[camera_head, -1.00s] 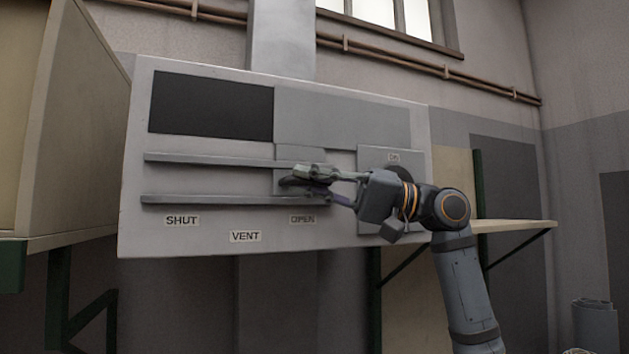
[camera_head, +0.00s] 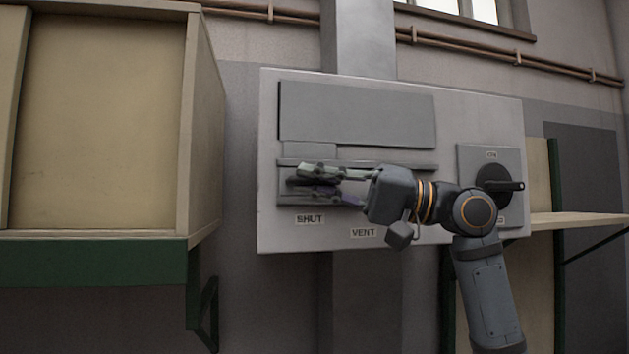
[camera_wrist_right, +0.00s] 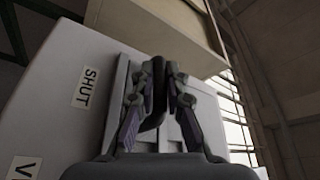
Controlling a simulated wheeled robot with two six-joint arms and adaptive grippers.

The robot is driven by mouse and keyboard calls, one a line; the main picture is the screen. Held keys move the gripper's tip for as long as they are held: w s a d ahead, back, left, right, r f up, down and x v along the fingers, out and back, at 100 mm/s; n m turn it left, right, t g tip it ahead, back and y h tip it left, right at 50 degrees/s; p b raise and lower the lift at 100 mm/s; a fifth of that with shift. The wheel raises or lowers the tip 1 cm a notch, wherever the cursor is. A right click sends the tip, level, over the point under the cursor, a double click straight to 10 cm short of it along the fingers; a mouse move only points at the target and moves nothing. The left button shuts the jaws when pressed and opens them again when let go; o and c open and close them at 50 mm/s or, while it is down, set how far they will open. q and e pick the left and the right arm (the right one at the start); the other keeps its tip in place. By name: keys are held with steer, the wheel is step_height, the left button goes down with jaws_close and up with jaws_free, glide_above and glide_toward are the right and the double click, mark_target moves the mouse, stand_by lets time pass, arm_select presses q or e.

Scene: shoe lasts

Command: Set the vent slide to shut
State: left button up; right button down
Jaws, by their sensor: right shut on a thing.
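The vent slide (camera_head: 357,115) is a flat grey plate on the pale panel (camera_head: 480,110), with a tab (camera_head: 308,150) reaching down at its left end. The plate lies at the left over the vent; no dark opening shows, only a thin dark left edge. My right gripper (camera_head: 312,181) is shut on the slide's dark handle, above the SHUT label (camera_head: 310,219). The fingers mostly hide the handle in the head view. The right wrist view shows the dark handle (camera_wrist_right: 159,92) between the fingers (camera_wrist_right: 158,105). My left gripper is in neither view.
The VENT label (camera_head: 363,232) is right of SHUT; my arm hides the OPEN label. A rotary switch (camera_head: 495,186) with a dark lever is at the panel's right. A wooden cabinet (camera_head: 205,130) stands close at left. A shelf (camera_head: 580,218) is at right.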

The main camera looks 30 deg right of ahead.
mark_target(324, 183)
steer(key=shift+f, duration=0.1)
steer(key=c, duration=1.4)
jaws_free()
steer(key=shift+a, duration=0.2)
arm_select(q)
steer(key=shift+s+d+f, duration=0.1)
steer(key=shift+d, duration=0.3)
arm_select(e)
steer(key=shift+o, duration=0.2)
steer(key=shift+w+a, duration=0.1)
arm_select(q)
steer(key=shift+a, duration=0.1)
arm_select(e)
steer(key=shift+d, duration=0.25)
steer(key=v, duration=0.7)
